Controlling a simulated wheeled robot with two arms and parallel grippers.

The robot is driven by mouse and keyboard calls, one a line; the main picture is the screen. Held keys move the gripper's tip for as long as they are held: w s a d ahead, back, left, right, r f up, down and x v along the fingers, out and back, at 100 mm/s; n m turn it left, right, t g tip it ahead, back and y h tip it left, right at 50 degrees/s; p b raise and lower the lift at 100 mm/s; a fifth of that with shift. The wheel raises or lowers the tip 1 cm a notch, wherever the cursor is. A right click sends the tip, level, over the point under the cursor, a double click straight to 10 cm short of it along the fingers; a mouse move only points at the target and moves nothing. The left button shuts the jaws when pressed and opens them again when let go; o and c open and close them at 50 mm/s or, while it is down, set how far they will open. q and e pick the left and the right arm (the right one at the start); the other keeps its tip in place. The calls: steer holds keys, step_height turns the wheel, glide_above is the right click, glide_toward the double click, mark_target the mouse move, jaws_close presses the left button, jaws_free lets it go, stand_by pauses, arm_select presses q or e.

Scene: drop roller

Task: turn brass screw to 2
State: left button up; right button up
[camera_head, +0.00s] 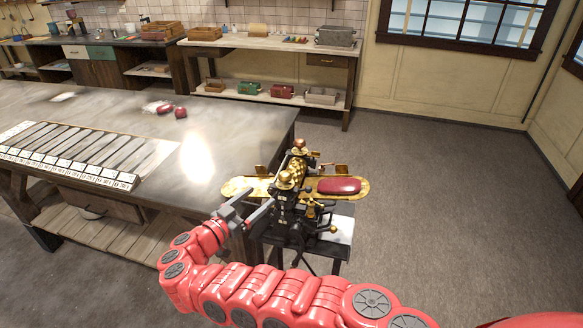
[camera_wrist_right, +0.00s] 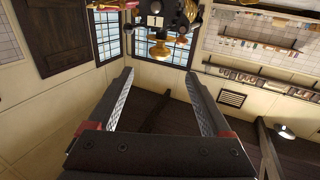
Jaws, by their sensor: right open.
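The drop roller machine (camera_head: 290,200), black and brass, stands on a small dark stand right of the big table. In the right wrist view, part of it hangs in at the top edge, with a brass screw or knob (camera_wrist_right: 159,47) and a small white plate (camera_wrist_right: 155,20) whose mark looks like a 1. My right gripper (camera_head: 257,205) is just left of and in front of the machine, apart from it. In the right wrist view my right gripper (camera_wrist_right: 158,72) has its fingers spread with nothing between them; the brass knob is beyond the tips. My left gripper is out of view.
The big grey table (camera_head: 225,125) carries a labelled rack of long strips (camera_head: 75,150) and red candies (camera_head: 180,112). A red oval piece (camera_head: 339,186) lies on the machine's brass tray. A shelf bench (camera_head: 265,42) stands at the back. The floor at the right is clear.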

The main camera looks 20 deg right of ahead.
mark_target(281, 179)
steer(key=p+x, duration=0.2)
steer(key=x, duration=0.8)
steer(key=shift+d+r, duration=0.1)
steer(key=shift+r, duration=0.05)
steer(key=x, duration=0.4)
steer(key=shift+w+d+f, duration=0.15)
steer(key=shift+d+f, duration=0.1)
steer(key=shift+w+d+r, duration=0.1)
steer(key=shift+w+d, duration=0.1)
steer(key=shift+d, duration=0.15)
